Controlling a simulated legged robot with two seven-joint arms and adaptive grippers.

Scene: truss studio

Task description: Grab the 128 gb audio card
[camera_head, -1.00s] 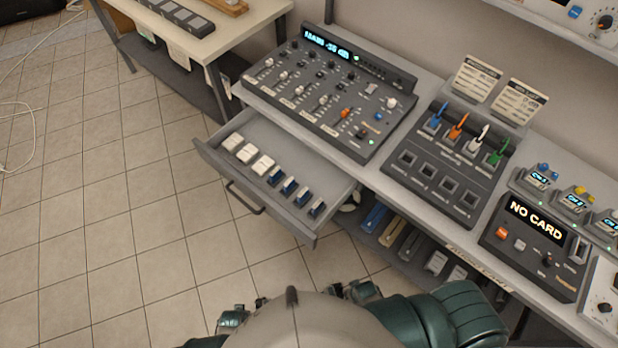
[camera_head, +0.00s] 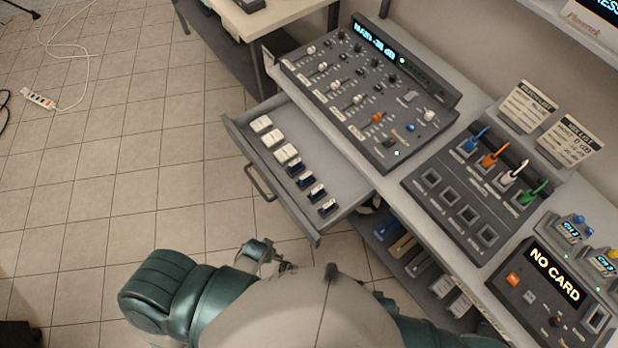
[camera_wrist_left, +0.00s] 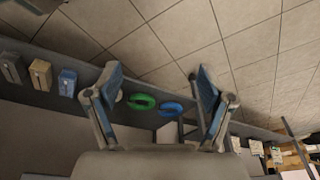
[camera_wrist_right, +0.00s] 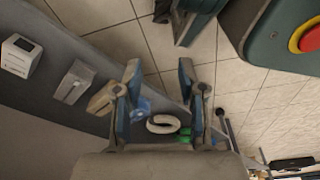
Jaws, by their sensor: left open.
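An open drawer (camera_head: 345,196) under the bench holds a row of several small dark blue cards with pale labels, such as the one at the front end (camera_head: 327,206) and the one at the back end (camera_head: 297,168). Their labels are too small to read, so I cannot tell which is 128 gb. Several white blocks (camera_head: 274,140) lie behind them in the same drawer. My left gripper (camera_wrist_left: 152,90) is open and empty in its wrist view, with green and blue rings beyond its fingers. My right gripper (camera_wrist_right: 160,85) is open and empty, with a white ring beyond it.
On the bench are a mixer (camera_head: 370,100), a socket panel (camera_head: 440,205) with coloured plugs, and a box reading NO CARD (camera_head: 550,285). A lower shelf with several boxes (camera_head: 403,245) sits right of the drawer. Open tiled floor (camera_head: 120,160) lies to the left.

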